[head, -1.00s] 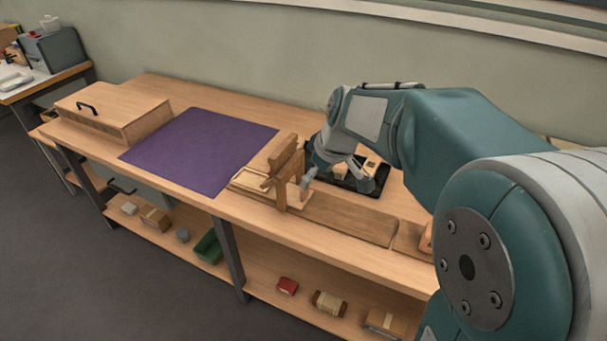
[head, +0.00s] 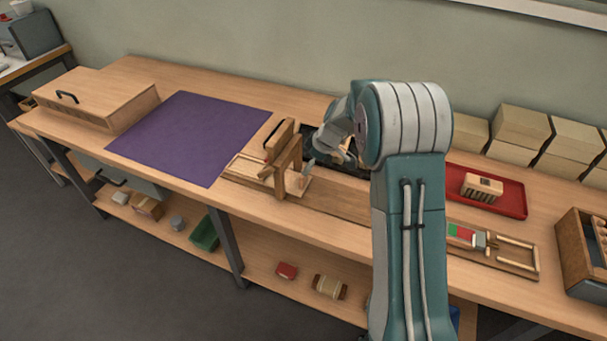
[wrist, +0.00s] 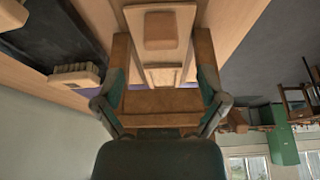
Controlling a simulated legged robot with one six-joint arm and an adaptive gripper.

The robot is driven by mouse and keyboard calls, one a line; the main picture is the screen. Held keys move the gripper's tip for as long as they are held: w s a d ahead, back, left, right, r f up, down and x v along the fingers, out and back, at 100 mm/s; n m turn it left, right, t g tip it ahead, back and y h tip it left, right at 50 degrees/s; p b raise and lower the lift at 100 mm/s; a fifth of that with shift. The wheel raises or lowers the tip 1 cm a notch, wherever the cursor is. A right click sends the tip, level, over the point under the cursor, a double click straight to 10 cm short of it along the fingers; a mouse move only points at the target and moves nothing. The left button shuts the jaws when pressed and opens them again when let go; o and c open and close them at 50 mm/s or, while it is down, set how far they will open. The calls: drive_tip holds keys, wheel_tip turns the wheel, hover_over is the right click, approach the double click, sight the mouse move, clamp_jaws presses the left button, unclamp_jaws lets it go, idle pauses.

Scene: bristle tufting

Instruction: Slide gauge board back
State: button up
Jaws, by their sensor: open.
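A wooden upright frame fixture (head: 288,166) stands on the bench, right of the purple mat. I cannot tell for certain which part is the gauge board; a pale board (head: 297,186) lies low at the frame's right side. My gripper (head: 309,166) is just right of the frame, at about post height. In the wrist view my gripper (wrist: 163,82) is open, its fingers spread wide near the frame's two posts. A wooden crosspiece (wrist: 160,102) lies between them. Beyond it is a pale board with a brown square block (wrist: 160,28). Contact is unclear.
The purple mat (head: 190,137) lies left of the fixture, with a lidded wooden box (head: 98,98) further left. A dark tray (head: 348,160) is partly hidden by my arm. A red tray (head: 508,199), a red-and-green gauge fixture (head: 463,233) and wooden blocks stand right.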

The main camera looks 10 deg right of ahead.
drive_tip(key=x, duration=0.6)
drive_tip(key=shift+a, duration=0.1)
clamp_jaws()
